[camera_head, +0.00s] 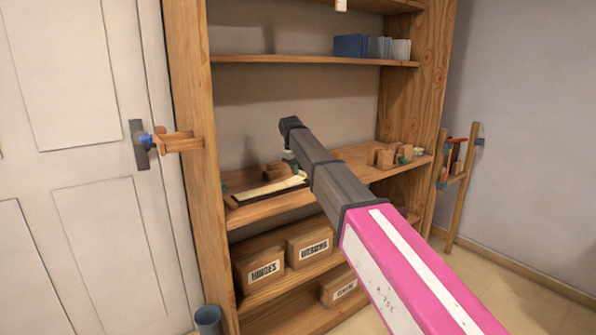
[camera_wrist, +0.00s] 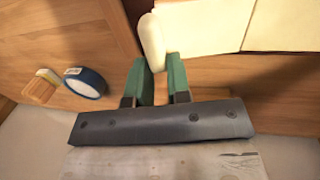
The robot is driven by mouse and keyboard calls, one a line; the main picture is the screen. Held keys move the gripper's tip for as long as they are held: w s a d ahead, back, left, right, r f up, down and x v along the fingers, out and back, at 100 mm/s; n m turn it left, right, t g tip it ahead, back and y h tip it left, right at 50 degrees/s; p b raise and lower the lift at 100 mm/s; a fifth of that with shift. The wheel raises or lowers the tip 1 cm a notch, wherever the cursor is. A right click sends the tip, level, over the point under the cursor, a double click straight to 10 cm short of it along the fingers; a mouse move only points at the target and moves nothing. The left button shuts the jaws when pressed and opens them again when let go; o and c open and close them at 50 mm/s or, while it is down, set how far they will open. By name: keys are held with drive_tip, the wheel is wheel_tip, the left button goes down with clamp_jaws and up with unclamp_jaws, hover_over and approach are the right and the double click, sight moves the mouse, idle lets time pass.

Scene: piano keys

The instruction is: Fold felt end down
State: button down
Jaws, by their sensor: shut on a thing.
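In the wrist view, my gripper (camera_wrist: 159,66) has two green fingers closed on a pale cream, rounded piece, which looks like the felt end (camera_wrist: 152,38). The felt end sticks up beyond the fingertips, and its lower part is hidden between them. Flat cream pieces (camera_wrist: 205,24), probably piano keys, lie just right of it with a thin dark line between two of them. In the head view, a cream strip (camera_head: 268,189) lies on the middle shelf left of my arm. My arm hides most of the gripper there.
A blue ring-shaped roll (camera_wrist: 84,82) and a small wooden block (camera_wrist: 41,87) lie left of my gripper. The wooden shelf unit (camera_head: 190,120) has uprights on both sides and an upper shelf (camera_head: 280,59) above. Wooden blocks (camera_head: 385,158) stand at the shelf's right. Labelled boxes (camera_head: 262,268) sit below.

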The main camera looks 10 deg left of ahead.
drive_tip(key=shift+s+a+r+t+h, duration=0.2)
drive_tip(key=shift+s+r+t+h, duration=0.15)
drive_tip(key=shift+t+h, duration=0.2)
drive_tip(key=shift+s+a+r, duration=0.15)
drive_tip(key=shift+a+r, duration=0.05)
drive_tip(key=shift+r, duration=0.3)
drive_tip(key=c, duration=1.1)
unclamp_jaws()
drive_tip(key=shift+a, duration=0.1)
drive_tip(key=shift+o, duration=0.2)
drive_tip(key=shift+r, duration=0.1)
drive_tip(key=v, duration=1)
drive_tip(key=shift+s+r, duration=0.25)
drive_tip(key=shift+s, duration=0.05)
drive_tip(key=shift+a, duration=0.1)
